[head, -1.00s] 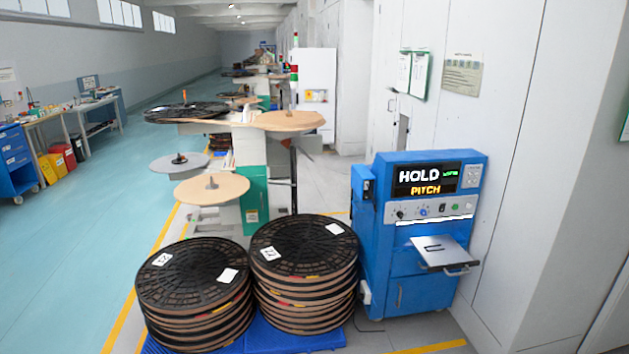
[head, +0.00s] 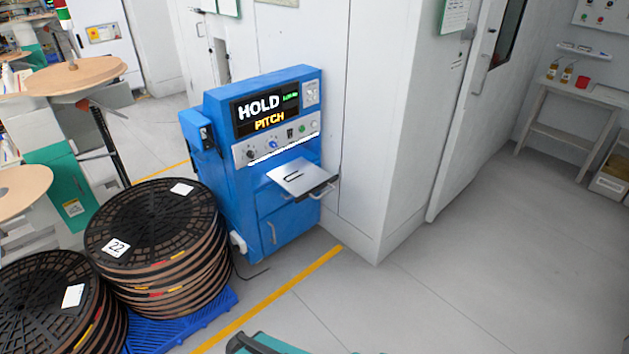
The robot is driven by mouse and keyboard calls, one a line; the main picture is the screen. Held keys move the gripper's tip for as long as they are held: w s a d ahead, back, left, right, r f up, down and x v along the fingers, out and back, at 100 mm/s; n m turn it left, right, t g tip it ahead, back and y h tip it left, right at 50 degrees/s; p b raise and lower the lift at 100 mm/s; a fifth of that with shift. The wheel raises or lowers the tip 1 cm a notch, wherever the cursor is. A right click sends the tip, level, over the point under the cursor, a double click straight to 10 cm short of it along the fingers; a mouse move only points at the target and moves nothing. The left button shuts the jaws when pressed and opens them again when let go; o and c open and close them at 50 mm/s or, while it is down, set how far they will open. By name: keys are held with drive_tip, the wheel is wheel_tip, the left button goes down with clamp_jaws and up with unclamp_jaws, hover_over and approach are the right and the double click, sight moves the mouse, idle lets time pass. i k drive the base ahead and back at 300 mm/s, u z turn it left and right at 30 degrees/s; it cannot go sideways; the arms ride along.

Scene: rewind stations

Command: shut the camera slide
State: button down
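A blue machine cabinet (head: 262,170) stands against the white wall, left of the middle in the head view. Its display (head: 264,108) reads HOLD and PITCH, with a small green word beside them. Below the row of knobs, a flat metal slide (head: 296,178) with a dark front edge and a handle (head: 323,190) sticks out of the cabinet front. The slide is out, and a dark slot-like mark shows on its top. My gripper is not in view.
Stacks of black reels (head: 150,228) stand on a blue pallet (head: 190,325) left of the cabinet. A yellow floor line (head: 285,288) runs before it. Grey floor (head: 450,290) is free to the right. A teal object (head: 268,344) shows at the bottom edge. A bench (head: 570,125) stands far right.

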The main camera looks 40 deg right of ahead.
sight(301, 178)
drive_tip(key=i, duration=1.4)
